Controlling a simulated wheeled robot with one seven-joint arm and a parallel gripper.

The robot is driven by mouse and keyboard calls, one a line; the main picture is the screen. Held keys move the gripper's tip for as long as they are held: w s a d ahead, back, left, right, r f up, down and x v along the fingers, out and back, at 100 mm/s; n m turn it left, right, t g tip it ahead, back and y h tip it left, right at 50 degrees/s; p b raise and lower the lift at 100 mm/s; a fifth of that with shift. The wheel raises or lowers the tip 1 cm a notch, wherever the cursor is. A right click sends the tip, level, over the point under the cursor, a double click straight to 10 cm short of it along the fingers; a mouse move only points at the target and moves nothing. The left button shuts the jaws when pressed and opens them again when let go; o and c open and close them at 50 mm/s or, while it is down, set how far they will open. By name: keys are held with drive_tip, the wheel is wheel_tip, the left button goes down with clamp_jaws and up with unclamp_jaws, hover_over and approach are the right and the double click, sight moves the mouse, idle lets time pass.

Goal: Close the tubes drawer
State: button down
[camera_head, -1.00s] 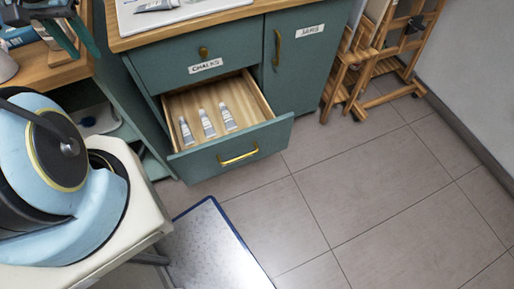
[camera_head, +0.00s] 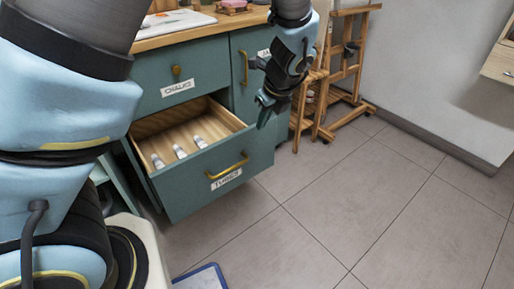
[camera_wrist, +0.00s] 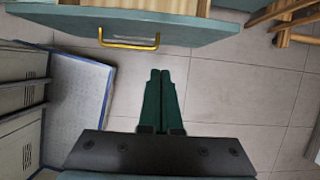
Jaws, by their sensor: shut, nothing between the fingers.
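The tubes drawer (camera_head: 222,172) is pulled open under the chalks drawer in the green cabinet. Its front has a brass handle (camera_head: 229,166) and a label reading TUBES. Several white paint tubes (camera_head: 179,151) lie inside on the pale wood bottom. My gripper (camera_head: 265,100) is in the head view near the top right corner of the drawer front; whether it touches cannot be told. In the wrist view my gripper (camera_wrist: 160,72) is shut and empty, its fingertips pointing towards the drawer front (camera_wrist: 200,30), with the handle (camera_wrist: 128,40) to the left of the tips.
The chalks drawer (camera_head: 160,83) above is shut. A wooden easel (camera_head: 340,60) stands right of the cabinet. A blue-edged board (camera_wrist: 75,105) lies on the floor at left in the wrist view.

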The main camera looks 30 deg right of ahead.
sight(247, 134)
drive_tip(key=shift+w+a+f+b, duration=0.1)
drive_tip(key=shift+w+a+f, duration=0.1)
drive_tip(key=shift+w+f, duration=1.2)
drive_tip(key=shift+w+a+f+b, duration=0.1)
drive_tip(key=shift+w+a+f, duration=0.15)
drive_tip(key=shift+w+f, duration=1.1)
drive_tip(key=shift+w+a+f+b, duration=0.1)
drive_tip(key=shift+w+a+f, duration=0.1)
drive_tip(key=shift+w+f, duration=1.2)
drive_tip(key=shift+s+f, duration=0.35)
drive_tip(key=shift+f, duration=0.1)
drive_tip(key=w+a+p, duration=0.2)
drive_tip(key=w+p, duration=0.1)
drive_tip(key=w, duration=0.9)
drive_tip(key=w+a+p, duration=0.2)
drive_tip(key=w+p, duration=0.1)
drive_tip(key=w, duration=0.8)
drive_tip(key=shift+w+a, duration=0.3)
drive_tip(key=shift+w, duration=0.05)
